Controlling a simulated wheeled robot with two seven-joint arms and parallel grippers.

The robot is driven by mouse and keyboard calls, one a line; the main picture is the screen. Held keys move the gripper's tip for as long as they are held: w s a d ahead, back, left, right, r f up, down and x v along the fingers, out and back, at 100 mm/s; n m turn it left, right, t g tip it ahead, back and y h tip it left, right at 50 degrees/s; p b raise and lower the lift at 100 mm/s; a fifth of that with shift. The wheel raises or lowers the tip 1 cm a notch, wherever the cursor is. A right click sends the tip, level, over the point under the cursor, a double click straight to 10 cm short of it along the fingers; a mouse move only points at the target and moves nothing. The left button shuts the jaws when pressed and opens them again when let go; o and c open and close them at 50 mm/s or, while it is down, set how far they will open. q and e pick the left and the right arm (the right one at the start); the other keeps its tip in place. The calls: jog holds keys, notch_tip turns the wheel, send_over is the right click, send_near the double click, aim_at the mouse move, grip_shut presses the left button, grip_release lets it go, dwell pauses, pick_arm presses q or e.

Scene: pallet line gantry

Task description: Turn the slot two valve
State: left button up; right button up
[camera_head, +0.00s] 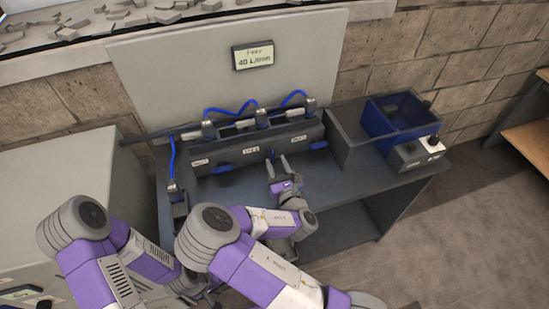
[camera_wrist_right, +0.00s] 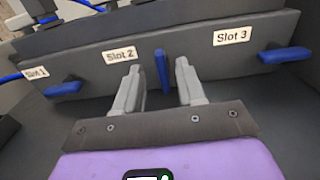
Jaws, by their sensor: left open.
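The slot two valve has a blue handle (camera_wrist_right: 162,70) that stands upright on the grey panel, just right of the "Slot 2" label (camera_wrist_right: 119,56). It also shows small in the head view (camera_head: 273,154). My right gripper (camera_wrist_right: 157,72) is open, with one finger on each side of this handle and a visible gap to both. In the head view my right gripper (camera_head: 277,164) points at the panel. The slot one handle (camera_wrist_right: 65,89) and slot three handle (camera_wrist_right: 285,55) lie roughly level. My left gripper (camera_head: 203,295) is low in the head view, mostly hidden behind my arms.
Blue hoses (camera_head: 233,110) run above the panel. A display (camera_head: 253,55) reads about 40 L/min. A blue bin (camera_head: 388,122) and a small button box (camera_head: 415,154) stand to the right. The bench top (camera_head: 345,178) is clear right of my right gripper.

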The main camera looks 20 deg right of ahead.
aim_at(273, 156)
jog(key=shift+w, duration=1.75)
jog(key=shift+c, duration=0.2)
grip_shut()
